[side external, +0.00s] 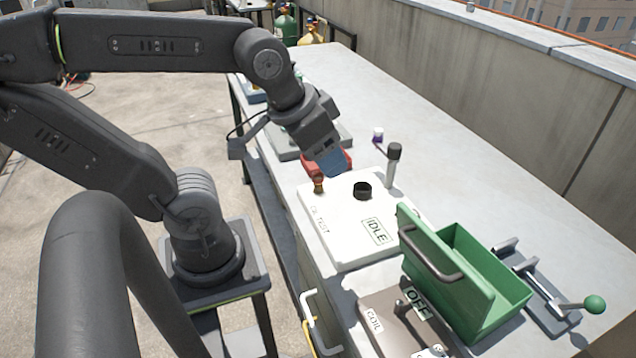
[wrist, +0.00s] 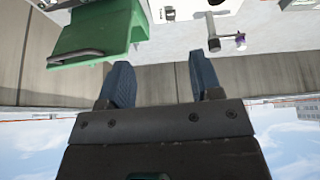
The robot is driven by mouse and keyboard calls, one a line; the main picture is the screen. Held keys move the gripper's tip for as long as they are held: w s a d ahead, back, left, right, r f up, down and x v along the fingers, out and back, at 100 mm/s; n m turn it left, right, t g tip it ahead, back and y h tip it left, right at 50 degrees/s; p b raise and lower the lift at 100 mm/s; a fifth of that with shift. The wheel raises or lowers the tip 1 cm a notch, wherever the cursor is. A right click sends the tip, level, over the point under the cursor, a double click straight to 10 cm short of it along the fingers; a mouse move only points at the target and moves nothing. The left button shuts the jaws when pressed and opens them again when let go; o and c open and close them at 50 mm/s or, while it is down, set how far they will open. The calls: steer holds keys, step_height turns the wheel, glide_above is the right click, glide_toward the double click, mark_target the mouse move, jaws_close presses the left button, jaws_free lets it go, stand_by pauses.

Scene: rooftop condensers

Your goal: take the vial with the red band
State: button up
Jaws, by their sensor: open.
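I cannot make out a red band on any vial in either view. In the side view a red block or rack (side external: 311,161) sits beside my gripper (side external: 330,163), partly hidden by it. A small amber-brown vial-like piece (side external: 318,184) stands just in front of the red block. A small purple-topped vial (side external: 378,135) stands on the table to the right, and it also shows in the wrist view (wrist: 240,41). My gripper's blue fingers (wrist: 161,80) are apart with nothing between them in the wrist view. They appear to be above the table, near the white panel's back edge.
A black-capped upright post (side external: 393,165) stands near the white "IDLE" panel (side external: 345,236). A green open bin (side external: 478,290) with a handle stands at front right, beside a green-knobbed lever (side external: 594,304). The table's (side external: 440,125) back right is clear, with a wall behind.

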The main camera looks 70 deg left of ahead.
steer(key=w+a+f+n+g, duration=0.3)
steer(key=w+a+n, duration=0.3)
steer(key=a+n, duration=0.4)
steer(key=n+g, duration=0.2)
steer(key=n, duration=0.5)
glide_above(318, 174)
step_height(318, 174, down, 4)
steer(key=r, duration=0.1)
steer(key=f, duration=0.8)
steer(key=shift+w+f, duration=0.15)
steer(key=shift+w, duration=0.1)
steer(key=shift+s+d+f, duration=0.1)
steer(key=shift+s+f, duration=0.05)
steer(key=shift+f, duration=1.25)
steer(key=shift+s+f, duration=0.1)
steer(key=shift+f, duration=1.3)
steer(key=shift+c, duration=0.4)
steer(key=c, duration=0.9)
